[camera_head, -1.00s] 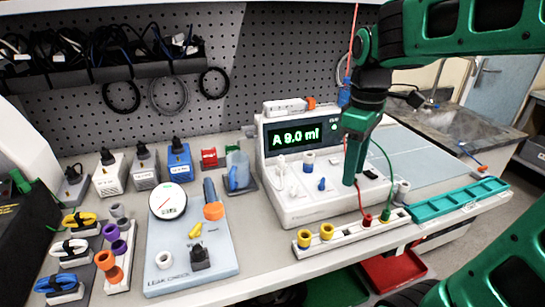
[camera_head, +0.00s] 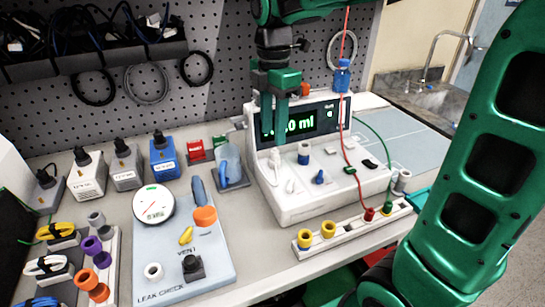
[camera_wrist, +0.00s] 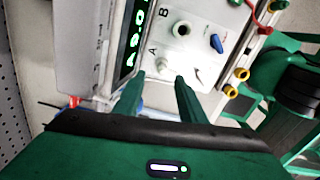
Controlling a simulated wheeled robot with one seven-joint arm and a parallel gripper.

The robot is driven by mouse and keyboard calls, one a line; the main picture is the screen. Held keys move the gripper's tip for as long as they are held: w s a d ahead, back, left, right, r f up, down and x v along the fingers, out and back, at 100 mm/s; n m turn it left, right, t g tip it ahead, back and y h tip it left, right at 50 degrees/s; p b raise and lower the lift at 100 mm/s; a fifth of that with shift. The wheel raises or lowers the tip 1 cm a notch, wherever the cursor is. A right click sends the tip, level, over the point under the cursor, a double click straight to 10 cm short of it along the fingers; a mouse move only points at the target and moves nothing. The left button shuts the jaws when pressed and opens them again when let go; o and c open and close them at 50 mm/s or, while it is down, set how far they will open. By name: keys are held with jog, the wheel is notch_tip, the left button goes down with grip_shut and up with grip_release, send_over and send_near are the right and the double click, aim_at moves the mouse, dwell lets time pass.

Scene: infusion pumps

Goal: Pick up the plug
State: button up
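The infusion pump (camera_head: 300,205) stands on the bench with a green-lit display (camera_head: 300,121). On its left front a small white plug-like piece (camera_head: 275,158) stands upright; I cannot tell for certain that it is the plug. A blue-banded white fitting (camera_head: 303,153) stands to its right. My gripper (camera_head: 273,128) is above the white piece, fingers pointing down and covering part of the display. In the wrist view my gripper (camera_wrist: 159,78) has its two fingers apart near the A mark, with a white part partly visible between them.
A white lever (camera_head: 291,185) and a blue lever (camera_head: 319,177) sit on the pump. A red line with a blue connector (camera_head: 342,75) hangs right of my gripper. A socket strip (camera_head: 350,233) lies in front. A leak-check board (camera_head: 180,250) is at left.

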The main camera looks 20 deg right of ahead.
aim_at(274, 150)
jog(key=shift+s+d+f, duration=0.1)
jog(key=shift+s+f, duration=0.05)
jog(key=shift+f, duration=2.55)
jog(key=shift+c, duration=0.2)
grip_shut()
